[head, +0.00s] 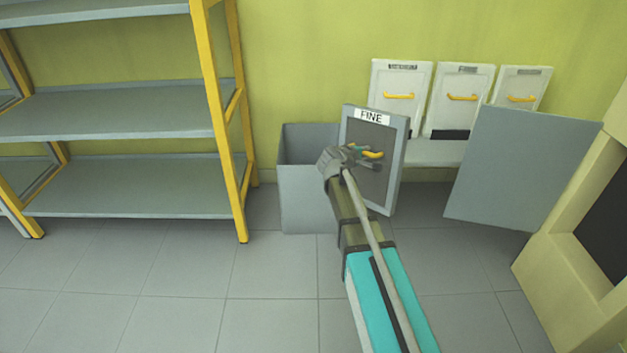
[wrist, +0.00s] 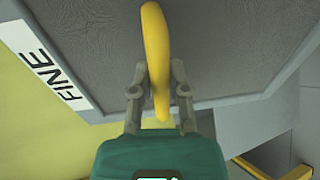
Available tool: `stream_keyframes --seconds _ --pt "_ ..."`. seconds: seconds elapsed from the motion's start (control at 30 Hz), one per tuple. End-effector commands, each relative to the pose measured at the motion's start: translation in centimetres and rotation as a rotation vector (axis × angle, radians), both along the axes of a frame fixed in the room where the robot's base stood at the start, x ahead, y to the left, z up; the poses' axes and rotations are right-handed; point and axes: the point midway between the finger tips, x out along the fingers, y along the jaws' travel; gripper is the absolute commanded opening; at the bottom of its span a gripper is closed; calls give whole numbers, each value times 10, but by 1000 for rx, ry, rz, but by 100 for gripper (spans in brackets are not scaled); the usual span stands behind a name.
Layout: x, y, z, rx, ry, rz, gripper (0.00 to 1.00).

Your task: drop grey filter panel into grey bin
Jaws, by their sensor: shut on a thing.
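The grey filter panel (head: 386,180) has a white label reading FINE and a yellow handle. My gripper (head: 362,156) is shut on that handle and holds the panel upright, slightly tilted. In the wrist view my gripper's fingers (wrist: 158,95) stand on both sides of the yellow handle (wrist: 156,50), with the panel (wrist: 225,45) behind it. The grey bin (head: 305,200) is an open-topped box on the floor by the wall. The panel is in front of the bin's right part and hides it. I cannot tell whether they touch.
A grey shelf rack with yellow posts (head: 219,115) stands left of the bin. Several white panels with yellow handles (head: 461,100) stand on a ledge at the right. A grey open door (head: 520,170) juts from a cream cabinet (head: 575,270). The floor in front is clear.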

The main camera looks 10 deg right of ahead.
Motion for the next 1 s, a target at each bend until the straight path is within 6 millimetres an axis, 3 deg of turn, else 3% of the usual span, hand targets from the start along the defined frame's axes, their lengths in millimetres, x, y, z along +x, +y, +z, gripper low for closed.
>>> stream_keyframes --seconds 0.03,0.3,1.0 --pt "0 0 15 -1 0 0 0" --pt "0 0 42 -1 0 0 0" --pt "0 1 44 -1 0 1 0"
